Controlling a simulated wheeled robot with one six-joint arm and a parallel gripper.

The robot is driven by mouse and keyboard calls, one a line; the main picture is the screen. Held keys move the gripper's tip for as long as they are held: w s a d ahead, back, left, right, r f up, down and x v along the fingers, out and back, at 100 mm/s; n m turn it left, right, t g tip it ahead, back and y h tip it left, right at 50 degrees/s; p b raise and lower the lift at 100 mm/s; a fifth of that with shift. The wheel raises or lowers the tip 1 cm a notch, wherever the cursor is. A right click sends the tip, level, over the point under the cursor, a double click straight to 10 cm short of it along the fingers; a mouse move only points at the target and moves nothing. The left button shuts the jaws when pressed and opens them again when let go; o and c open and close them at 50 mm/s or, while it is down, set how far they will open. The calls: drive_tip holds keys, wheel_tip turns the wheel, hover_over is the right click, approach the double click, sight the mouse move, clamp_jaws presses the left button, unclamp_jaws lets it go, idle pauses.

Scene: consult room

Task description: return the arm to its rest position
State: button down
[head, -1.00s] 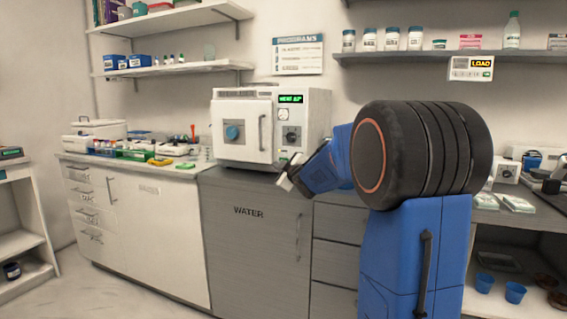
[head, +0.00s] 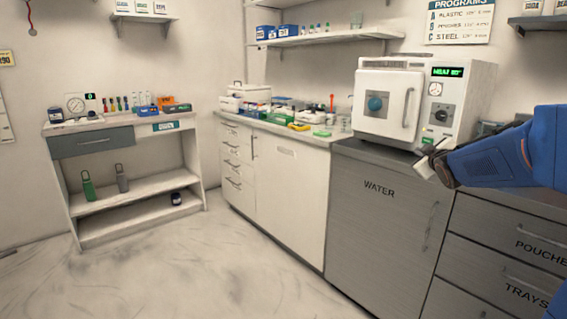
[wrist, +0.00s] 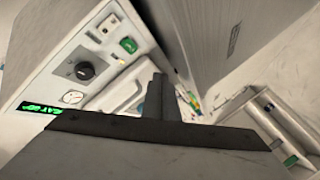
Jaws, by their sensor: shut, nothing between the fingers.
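My arm reaches in from the right edge of the head view, a blue link ending in my gripper (head: 428,164). The gripper is shut and empty. In the head view it appears in front of the lower right part of the white autoclave (head: 387,103), near the counter's front edge; I cannot tell whether it touches. In the wrist view the dark shut fingers (wrist: 156,98) point along the autoclave's front, with its control panel (wrist: 88,68) and green display at the left.
The grey WATER cabinet (head: 378,225) and drawers (head: 500,256) stand below the gripper. A white counter (head: 300,133) with trays and small items runs left. A side table (head: 125,215) with bottles stands at far left. The floor (head: 215,270) between is clear.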

drive_tip(key=s+a+f+m+g+y, duration=0.1)
drive_tip(key=s+a+f, duration=0.5)
drive_tip(key=s, duration=0.9)
drive_tip(key=s+a+f+m+g+y, duration=0.1)
drive_tip(key=s+a+f+m+g, duration=0.2)
drive_tip(key=s, duration=1.2)
drive_tip(key=s+a+f+m+g, duration=0.2)
drive_tip(key=s+a+f+g, duration=0.5)
drive_tip(key=s, duration=0.9)
drive_tip(key=a+f, duration=0.3)
drive_tip(key=f, duration=0.1)
drive_tip(key=shift+f+m+y, duration=0.2)
drive_tip(key=shift+m+y, duration=0.2)
drive_tip(key=shift+w, duration=0.1)
idle(2.5)
